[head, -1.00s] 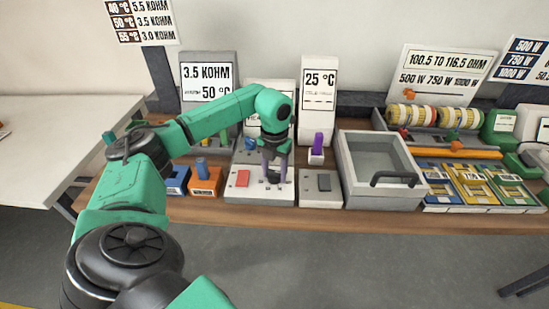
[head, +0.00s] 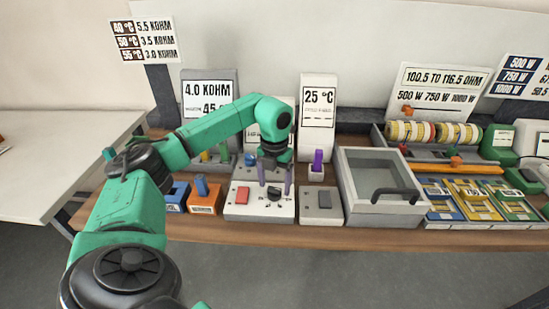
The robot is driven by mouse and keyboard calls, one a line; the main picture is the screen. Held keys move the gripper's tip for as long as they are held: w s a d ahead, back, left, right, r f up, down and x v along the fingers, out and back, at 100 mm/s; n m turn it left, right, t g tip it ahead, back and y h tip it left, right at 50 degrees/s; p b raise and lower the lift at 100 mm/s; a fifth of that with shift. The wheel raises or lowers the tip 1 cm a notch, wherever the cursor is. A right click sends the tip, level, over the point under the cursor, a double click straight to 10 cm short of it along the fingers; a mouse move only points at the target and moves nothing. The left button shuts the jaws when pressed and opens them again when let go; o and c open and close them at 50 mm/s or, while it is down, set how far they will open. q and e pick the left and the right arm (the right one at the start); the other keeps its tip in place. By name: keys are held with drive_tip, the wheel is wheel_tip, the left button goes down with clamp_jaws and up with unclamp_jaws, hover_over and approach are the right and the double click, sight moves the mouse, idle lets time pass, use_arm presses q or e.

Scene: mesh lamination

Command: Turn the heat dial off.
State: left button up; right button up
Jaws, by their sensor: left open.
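The heat dial (head: 274,193), a black knob, sits on the white control box with small dark marks around it. A red switch (head: 242,195) is left of the dial on the same box. The display behind (head: 208,97) reads 4.0 KOHM and 45 °C. My right gripper is not in view.
A grey box with a dark switch (head: 322,203) stands right of the control box, with a purple piece (head: 318,160) in a white holder behind it. A grey basin with a black handle (head: 345,190) is further right. Blue (head: 177,197) and orange (head: 205,203) blocks stand left.

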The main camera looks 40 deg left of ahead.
sight(275, 188)
use_arm(q)
wheel_tip(275, 188, up, 13)
drive_tip(key=p, duration=0.1)
drive_tip(key=shift+f, duration=0.15)
drive_tip(key=shift+f, duration=0.1)
